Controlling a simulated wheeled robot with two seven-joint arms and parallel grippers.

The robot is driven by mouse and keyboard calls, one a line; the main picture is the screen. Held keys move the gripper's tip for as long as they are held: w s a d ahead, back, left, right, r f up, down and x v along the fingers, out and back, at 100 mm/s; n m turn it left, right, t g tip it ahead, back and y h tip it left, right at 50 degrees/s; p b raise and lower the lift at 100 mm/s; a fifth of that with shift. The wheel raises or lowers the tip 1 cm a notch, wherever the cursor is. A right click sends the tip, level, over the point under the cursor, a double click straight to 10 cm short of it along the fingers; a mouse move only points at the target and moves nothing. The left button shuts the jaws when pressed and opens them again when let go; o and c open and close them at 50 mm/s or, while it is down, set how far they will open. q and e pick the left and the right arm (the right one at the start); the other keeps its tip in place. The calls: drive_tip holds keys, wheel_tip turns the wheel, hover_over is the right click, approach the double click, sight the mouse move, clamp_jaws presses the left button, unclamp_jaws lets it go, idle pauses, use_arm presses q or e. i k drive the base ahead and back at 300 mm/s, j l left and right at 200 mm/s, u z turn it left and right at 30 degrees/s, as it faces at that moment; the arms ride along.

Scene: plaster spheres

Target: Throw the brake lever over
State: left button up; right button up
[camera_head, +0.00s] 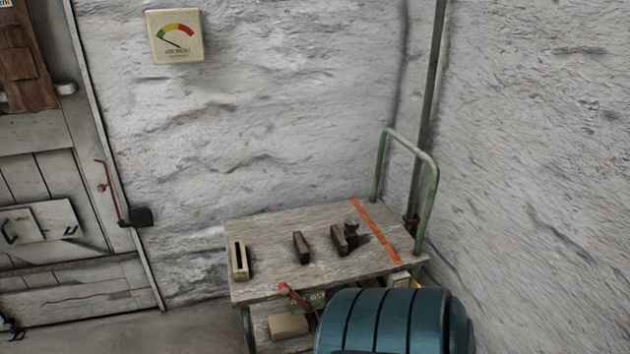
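A lever with a red knob and red upper arm (285,289) shows at the front edge of a wooden-topped cart (290,222). It slants down to the right, and its lower end is hidden by or close to the teal ribbed drum. I take it for the brake lever. A green plate with light lettering (317,298) lies just behind it. Neither of my grippers is in view.
The teal drum (385,322) blocks the cart's front right. Dark blocks (301,247) (338,240) and a slotted wooden block (239,261) stand on the top, left of an orange stripe (374,230). A green handle (433,205) rises at right. A door (60,180) is left.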

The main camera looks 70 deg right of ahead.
sight(284, 289)
drive_tip(key=z, duration=2.55)
drive_tip(key=i+j+z, duration=0.1)
drive_tip(key=j+z, duration=0.75)
drive_tip(key=k+j+z, duration=0.1)
drive_tip(key=j+z, duration=0.35)
drive_tip(key=k+j, duration=0.1)
drive_tip(key=j, duration=0.35)
drive_tip(key=k+j+z, duration=0.1)
drive_tip(key=j, duration=0.3)
drive_tip(key=k+j, duration=0.1)
drive_tip(key=j, duration=0.35)
drive_tip(key=k+j+z, duration=0.1)
drive_tip(key=j, duration=0.3)
drive_tip(key=k+j, duration=0.15)
drive_tip(key=j, duration=0.3)
drive_tip(key=k+j+z, duration=0.1)
drive_tip(key=j, duration=0.3)
drive_tip(key=k+j, duration=0.15)
drive_tip(key=j, duration=0.25)
